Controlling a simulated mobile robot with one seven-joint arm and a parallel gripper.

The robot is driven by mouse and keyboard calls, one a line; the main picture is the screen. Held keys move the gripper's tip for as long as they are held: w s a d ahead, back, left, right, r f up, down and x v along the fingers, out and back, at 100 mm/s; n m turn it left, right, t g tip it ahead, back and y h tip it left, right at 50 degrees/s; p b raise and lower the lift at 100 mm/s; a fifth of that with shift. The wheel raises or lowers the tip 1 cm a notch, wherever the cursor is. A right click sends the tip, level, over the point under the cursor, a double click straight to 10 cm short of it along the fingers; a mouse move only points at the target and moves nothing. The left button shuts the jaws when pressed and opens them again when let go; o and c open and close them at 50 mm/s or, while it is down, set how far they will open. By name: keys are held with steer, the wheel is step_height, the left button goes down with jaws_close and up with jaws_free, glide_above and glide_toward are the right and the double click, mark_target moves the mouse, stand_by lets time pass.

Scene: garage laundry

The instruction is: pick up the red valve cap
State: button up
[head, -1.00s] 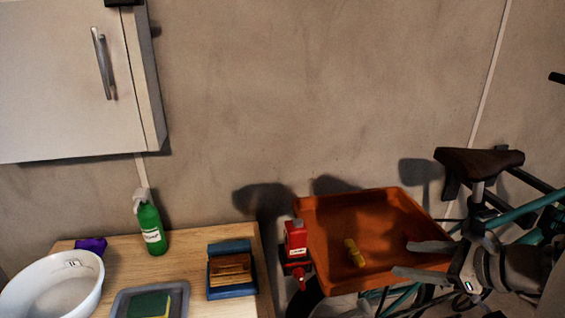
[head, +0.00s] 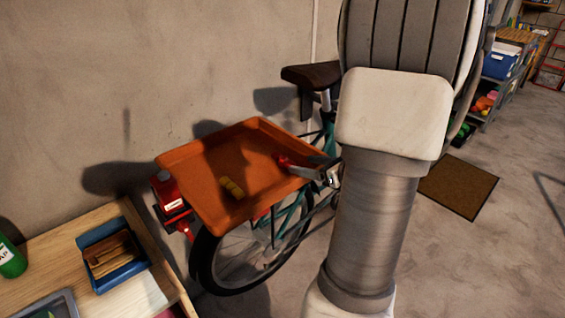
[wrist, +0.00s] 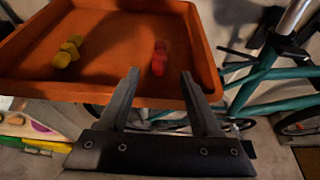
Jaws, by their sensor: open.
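The red valve cap (head: 284,161) lies in the orange tray (head: 203,165), towards its right end. In the wrist view the red cap (wrist: 159,58) shows just beyond and between my fingertips, and its outline is a little blurred. My gripper (head: 312,168) reaches over the tray's right rim from the right. In the wrist view my gripper (wrist: 160,74) has its two fingers spread with nothing between them. I cannot tell whether a finger touches the cap.
A yellow piece (head: 232,187) lies in the tray, left of the cap. The tray sits above a teal bicycle (head: 285,220) by the wall. A red device (head: 168,192) stands at the tray's left. A wooden table (head: 150,290) with a blue box (head: 112,250) is at lower left.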

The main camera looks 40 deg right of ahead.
mark_target(290, 162)
steer(key=shift+b+x, duration=0.4)
steer(key=shift+x, duration=3.2)
jaws_close()
